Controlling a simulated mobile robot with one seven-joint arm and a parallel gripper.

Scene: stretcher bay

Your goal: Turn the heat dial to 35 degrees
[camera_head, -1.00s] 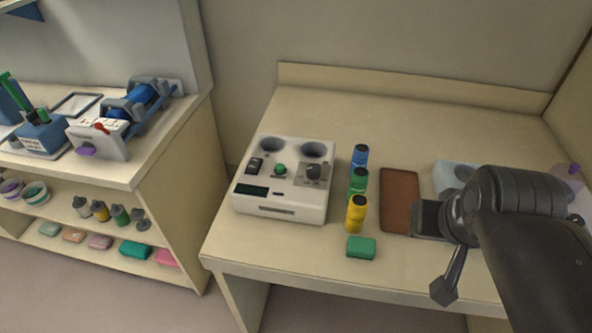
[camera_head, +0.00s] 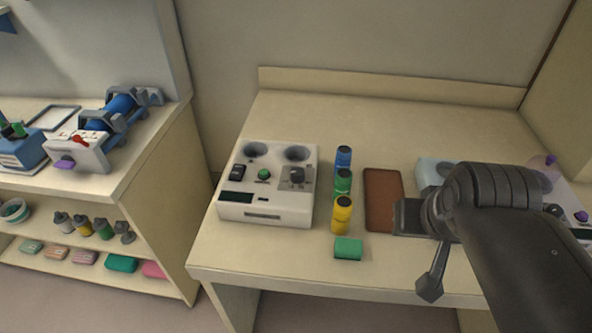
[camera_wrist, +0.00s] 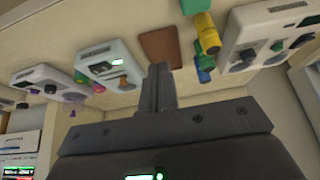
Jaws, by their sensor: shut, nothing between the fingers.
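A white device (camera_head: 266,210) with two round wells, a green button, a dark switch and a display stands at the left of the table. It has a dark grey dial (camera_head: 297,176) at its right, which also shows in the wrist view (camera_wrist: 245,57). Other devices have knobs too, and I cannot tell from labels which is the heat dial. The dial's setting is too small to read. My gripper (camera_wrist: 160,72) is shut and empty in the wrist view. In the head view my arm's end is above the table's right side, apart from the white device.
Blue, green and yellow bottles (camera_head: 342,215) stand in a row right of the device, with a green block (camera_head: 348,248) in front. A brown pad (camera_head: 383,190) lies beyond them. A second device (camera_head: 433,170) is partly hidden by my arm. A side shelf (camera_head: 150,170) stands left.

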